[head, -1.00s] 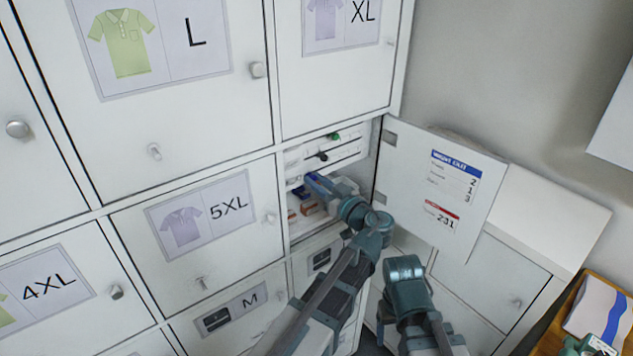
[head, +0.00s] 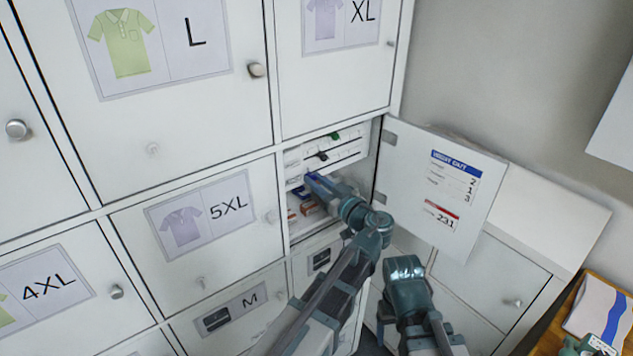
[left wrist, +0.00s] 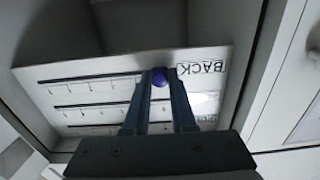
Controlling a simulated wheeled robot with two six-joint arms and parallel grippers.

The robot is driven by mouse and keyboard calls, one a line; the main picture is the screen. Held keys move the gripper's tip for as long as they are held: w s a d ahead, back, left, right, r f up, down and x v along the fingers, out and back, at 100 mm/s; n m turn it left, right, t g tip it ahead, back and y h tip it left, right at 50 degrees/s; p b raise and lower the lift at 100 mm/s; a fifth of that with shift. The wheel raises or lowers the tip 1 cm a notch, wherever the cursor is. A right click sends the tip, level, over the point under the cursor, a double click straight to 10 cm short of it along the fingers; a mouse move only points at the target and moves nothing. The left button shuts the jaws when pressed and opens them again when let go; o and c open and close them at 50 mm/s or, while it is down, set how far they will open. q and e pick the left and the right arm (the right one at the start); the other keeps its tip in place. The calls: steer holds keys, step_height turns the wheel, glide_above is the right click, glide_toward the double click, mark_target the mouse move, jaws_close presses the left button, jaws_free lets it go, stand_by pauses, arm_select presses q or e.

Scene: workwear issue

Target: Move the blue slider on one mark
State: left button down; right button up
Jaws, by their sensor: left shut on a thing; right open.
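The blue slider is a round violet-blue knob (left wrist: 160,77) on the rail nearest the top of the left wrist view. It sits at that rail's right part, beside the upside-down BACK label (left wrist: 202,68). My left gripper (left wrist: 160,84) is shut on the knob, one finger on each side. In the head view my left gripper (head: 318,184) reaches into the open locker, and it hides the knob there. The white slider panel (head: 346,150) carries a green knob (head: 333,136) and a black knob (head: 322,156) on other rails. My right gripper's jaws are not clear.
The locker door (head: 440,190) stands open at the right. Small boxes (head: 308,208) lie on the locker floor below my left gripper. Closed lockers surround the opening. Short tick marks line the rails (left wrist: 92,78). A wooden tray (head: 555,325) is at the lower right.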

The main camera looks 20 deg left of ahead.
mark_target(319, 170)
arm_select(q)
steer(key=w+d, duration=0.2)
steer(key=w, duration=0.1)
steer(key=shift+d, duration=0.25)
steer(key=shift+a, duration=0.1)
steer(key=c, duration=0.7)
jaws_free()
steer(key=shift+s, duration=0.1)
